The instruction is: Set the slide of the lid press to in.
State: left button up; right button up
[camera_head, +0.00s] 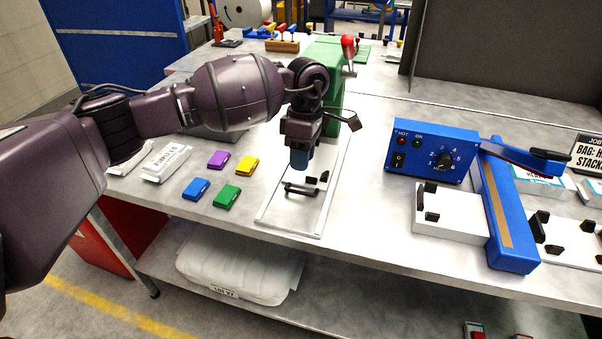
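The lid press (325,62) is a green frame with a red-knobbed lever, standing behind my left gripper. A long white base plate (296,218) runs from it toward the table's front edge. Black pieces (303,188), which look like the slide's nest or handle, sit on the plate in front of the press. My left gripper (302,158) points down above the plate, just behind these black pieces. A blue cylindrical part shows at its tip; I cannot tell whether it is held or stands behind. The arm hides part of the press. My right gripper is not in view.
Purple (218,159), yellow (247,166), blue (196,189) and green (227,196) packs lie left of the plate. A blue sealer with a control box (433,152) stands to the right. A white bag (165,164) lies at the left. Bare table separates plate and sealer.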

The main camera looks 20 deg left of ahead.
pick_arm(q)
jog(key=r, duration=0.3)
jog(key=shift+w+r, duration=0.15)
jog(key=shift+w, duration=0.2)
